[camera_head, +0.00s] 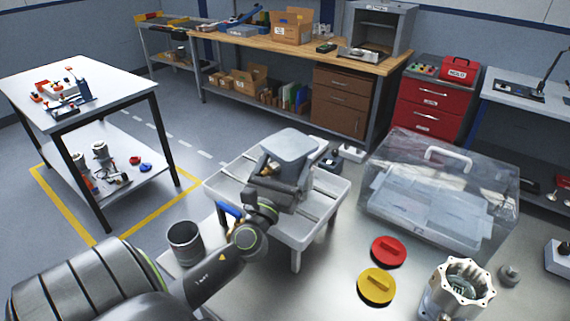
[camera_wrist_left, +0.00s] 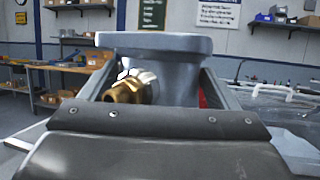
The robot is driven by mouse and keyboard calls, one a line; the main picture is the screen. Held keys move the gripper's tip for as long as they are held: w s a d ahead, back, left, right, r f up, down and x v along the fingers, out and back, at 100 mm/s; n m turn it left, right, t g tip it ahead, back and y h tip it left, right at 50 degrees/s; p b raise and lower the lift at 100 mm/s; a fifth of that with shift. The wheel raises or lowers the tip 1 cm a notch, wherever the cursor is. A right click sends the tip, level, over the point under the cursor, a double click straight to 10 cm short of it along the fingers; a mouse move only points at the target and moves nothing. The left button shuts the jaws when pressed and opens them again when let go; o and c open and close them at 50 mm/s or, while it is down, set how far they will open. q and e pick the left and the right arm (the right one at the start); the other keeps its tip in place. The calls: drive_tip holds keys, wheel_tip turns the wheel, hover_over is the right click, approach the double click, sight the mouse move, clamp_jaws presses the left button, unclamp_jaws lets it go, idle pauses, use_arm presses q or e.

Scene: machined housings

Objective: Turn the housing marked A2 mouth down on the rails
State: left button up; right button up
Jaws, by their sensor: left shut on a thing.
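A grey housing (camera_head: 290,146) is held over the white tray-like stand (camera_head: 213,190), its flat, closed-looking face turned up. My left gripper (camera_head: 282,170) is shut on it, with the arm reaching in from the lower left. In the left wrist view the housing (camera_wrist_left: 170,45) sits between the two fingers, with a wide rim at top and a brass fitting (camera_wrist_left: 128,90) on its near side. I cannot see its mouth or read a mark on it. Thin rails (camera_head: 322,206) show in the stand; whether the housing touches them is hidden. My right gripper is out of view.
Another housing (camera_head: 430,304) stands mouth up at lower right. A red lid (camera_head: 388,251) and a yellow lid (camera_head: 376,287) lie on the bench. A clear case (camera_head: 440,190) with a handle stands behind them. A grey cup (camera_head: 186,243) is left of the stand.

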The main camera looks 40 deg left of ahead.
use_arm(q)
drive_tip(key=shift+f, duration=0.1)
drive_tip(key=o, duration=1.6)
drive_tip(key=shift+s+d+f+b, duration=0.1)
drive_tip(key=shift+s+f+b, duration=0.25)
drive_tip(key=b+v, duration=0.8)
drive_tip(key=v, duration=0.8)
drive_tip(key=shift+s+d+r, duration=0.1)
drive_tip(key=shift+s+d, duration=0.05)
drive_tip(key=shift+s, duration=0.15)
